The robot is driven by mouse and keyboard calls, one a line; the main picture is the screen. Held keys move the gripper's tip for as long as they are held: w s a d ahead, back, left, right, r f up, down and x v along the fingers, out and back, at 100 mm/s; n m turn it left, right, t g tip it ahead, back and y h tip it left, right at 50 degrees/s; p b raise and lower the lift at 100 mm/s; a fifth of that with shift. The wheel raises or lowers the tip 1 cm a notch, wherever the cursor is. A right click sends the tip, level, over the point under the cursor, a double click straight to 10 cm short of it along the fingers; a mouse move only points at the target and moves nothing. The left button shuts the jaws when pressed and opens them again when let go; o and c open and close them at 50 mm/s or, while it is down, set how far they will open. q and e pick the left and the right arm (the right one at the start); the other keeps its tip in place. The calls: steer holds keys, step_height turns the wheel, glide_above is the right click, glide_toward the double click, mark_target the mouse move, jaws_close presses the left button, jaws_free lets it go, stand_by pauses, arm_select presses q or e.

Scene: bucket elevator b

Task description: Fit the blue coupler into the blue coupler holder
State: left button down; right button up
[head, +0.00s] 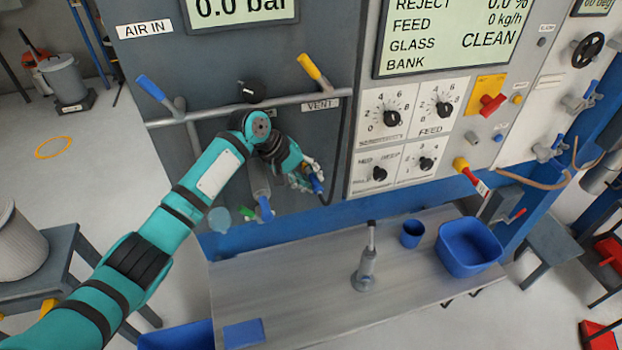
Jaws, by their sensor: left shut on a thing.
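My left gripper (303,178) is in front of the grey panel, below the pipe with the VENT label. It is shut on a small blue piece (316,185), which looks like the blue coupler; the fingers hide part of it. A dark hose hangs near it on the right. Just left of the gripper, a grey fitting with a blue end (265,208) hangs on the panel. It may be the blue coupler holder, but I cannot tell for sure. The held piece is apart from it. My right gripper is not in view.
A grey bench (300,285) stands below, with a grey upright tool (367,262), a blue cup (411,234) and a blue bin (470,247). A blue-handled valve (152,88) and a yellow-handled valve (314,71) stick out from the panel pipe.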

arm_select(q)
steer(key=shift+w+r, duration=0.1)
steer(key=c, duration=1.6)
jaws_free()
steer(key=o, duration=0.5)
steer(key=shift+a, duration=0.1)
steer(key=shift+c, duration=0.2)
